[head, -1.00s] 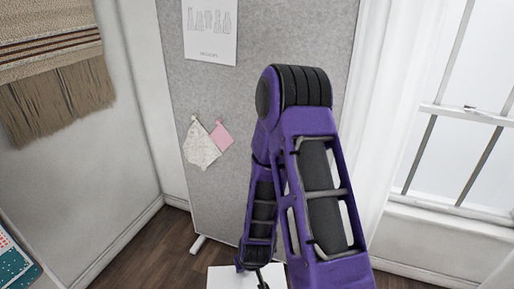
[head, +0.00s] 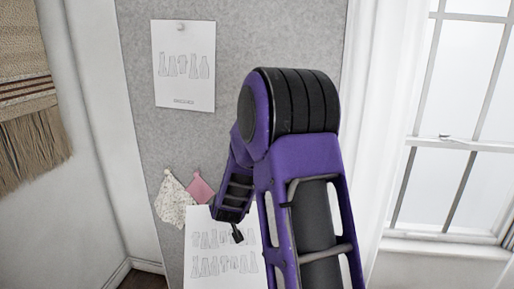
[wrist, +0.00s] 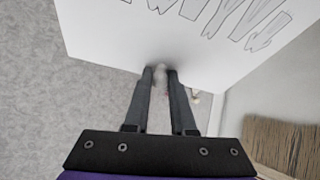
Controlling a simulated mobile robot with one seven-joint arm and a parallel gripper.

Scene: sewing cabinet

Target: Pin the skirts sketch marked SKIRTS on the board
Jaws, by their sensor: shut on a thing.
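A white sheet with rows of skirt drawings (head: 222,262) hangs in my gripper in front of the grey pin board (head: 225,140). It fills the upper part of the wrist view (wrist: 185,50), where line drawings show. No SKIRTS lettering is readable on it. My gripper (wrist: 160,72) is shut on the sheet's edge, with something pale and blurred between the fingertips. In the head view my gripper (head: 237,236) is at the sheet's upper right area, partly hidden by my arm. I cannot tell whether the sheet touches the board.
Another sketch sheet (head: 184,66) is pinned higher on the board. A cream fabric swatch (head: 172,200) and a pink one (head: 200,188) hang left of my gripper. A curtain (head: 385,120) and window are at right, a woven hanging (head: 30,90) at left.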

